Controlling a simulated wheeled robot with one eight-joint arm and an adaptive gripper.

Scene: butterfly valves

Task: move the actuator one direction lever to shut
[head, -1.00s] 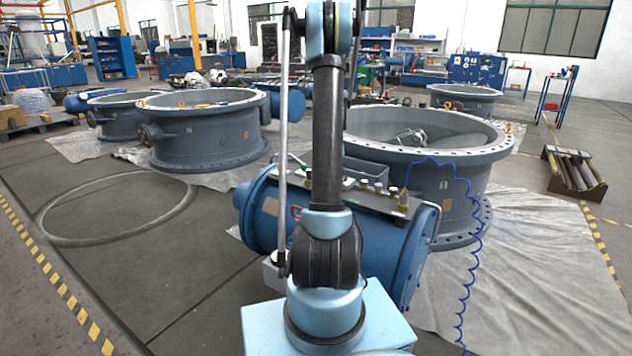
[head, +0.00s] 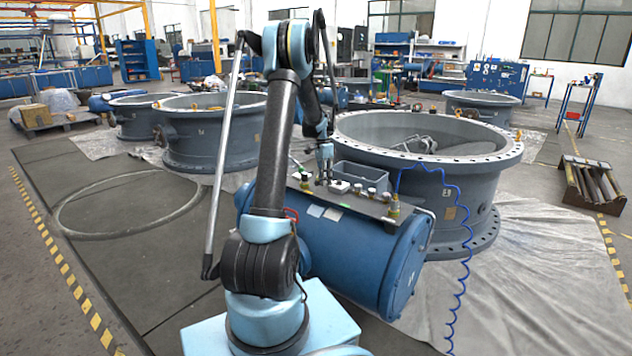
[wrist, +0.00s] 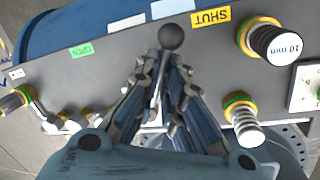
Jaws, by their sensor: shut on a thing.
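The direction lever (wrist: 160,74), a slim metal rod with a dark ball knob (wrist: 171,37), stands on the grey panel in the wrist view. My gripper (wrist: 165,70) is closed around the rod, with the knob just beyond its fingertips. A yellow SHUT label (wrist: 211,17) lies right of the knob, close to it. A green OPEN label (wrist: 81,50) lies farther off to the left. In the head view my gripper (head: 325,165) is over the panel on the blue actuator cylinder (head: 350,250); the lever is too small to tell there. The fingers hide the lever's base.
Another fitting (wrist: 18,100) is at the left. A blue coiled hose (head: 466,250) hangs beside the cylinder. A large valve ring (head: 470,195) stands behind it.

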